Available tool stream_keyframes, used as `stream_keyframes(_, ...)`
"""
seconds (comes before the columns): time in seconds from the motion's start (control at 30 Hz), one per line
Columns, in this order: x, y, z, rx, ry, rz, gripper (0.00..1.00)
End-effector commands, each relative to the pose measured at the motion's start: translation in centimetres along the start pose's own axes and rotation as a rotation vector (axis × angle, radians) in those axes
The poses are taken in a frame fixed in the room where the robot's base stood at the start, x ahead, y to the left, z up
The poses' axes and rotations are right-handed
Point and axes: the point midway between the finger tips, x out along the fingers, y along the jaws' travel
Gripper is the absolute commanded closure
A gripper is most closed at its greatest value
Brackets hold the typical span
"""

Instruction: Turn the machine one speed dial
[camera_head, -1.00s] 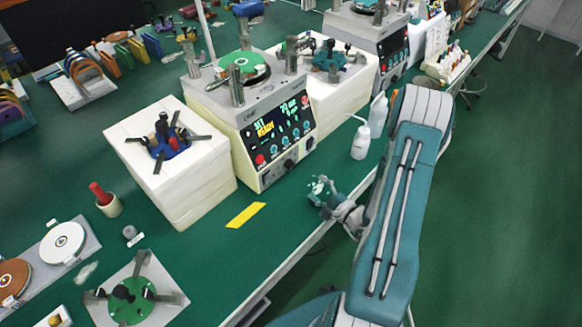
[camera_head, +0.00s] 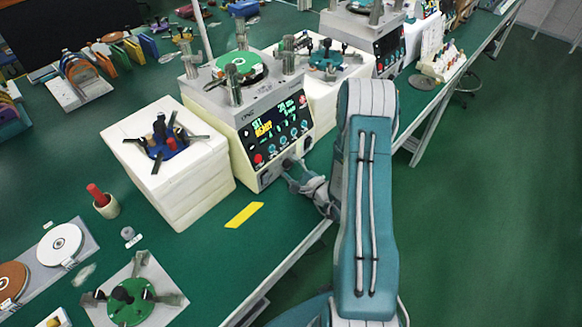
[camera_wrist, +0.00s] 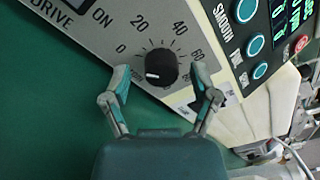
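Machine one is a cream lapping machine (camera_head: 240,150) with a lit display and a green plate on top. Its speed dial (camera_wrist: 161,67) is a black knob with a white pointer line, inside a printed scale with 0, 20, 40 and 60 readable. The white line points left, toward the 0 side. My gripper (camera_wrist: 160,88) is open in the wrist view, one finger at the lower left of the dial and one at its lower right. Neither finger clearly touches it. In the head view my gripper (camera_head: 291,172) is at the lower front of the machine and covers part of its panel.
A cream block with a blue fixture (camera_head: 172,170) stands left of the machine. A yellow strip (camera_head: 244,215) lies on the green bench in front. A red-handled tool in a cup (camera_head: 104,203) stands at left. In the wrist view, teal buttons (camera_wrist: 256,44) sit right of the dial.

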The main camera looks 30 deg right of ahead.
Motion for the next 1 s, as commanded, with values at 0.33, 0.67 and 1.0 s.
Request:
stream_keyframes(0.33, 0.00, 0.08, -0.02, 0.001, 0.000, 0.002, 1.00)
stream_keyframes(0.67, -0.01, 0.12, -0.01, 0.072, 0.004, 0.009, 1.00)
stream_keyframes(1.0, -0.03, 0.13, 0.00, 0.332, 0.018, 0.028, 1.00)
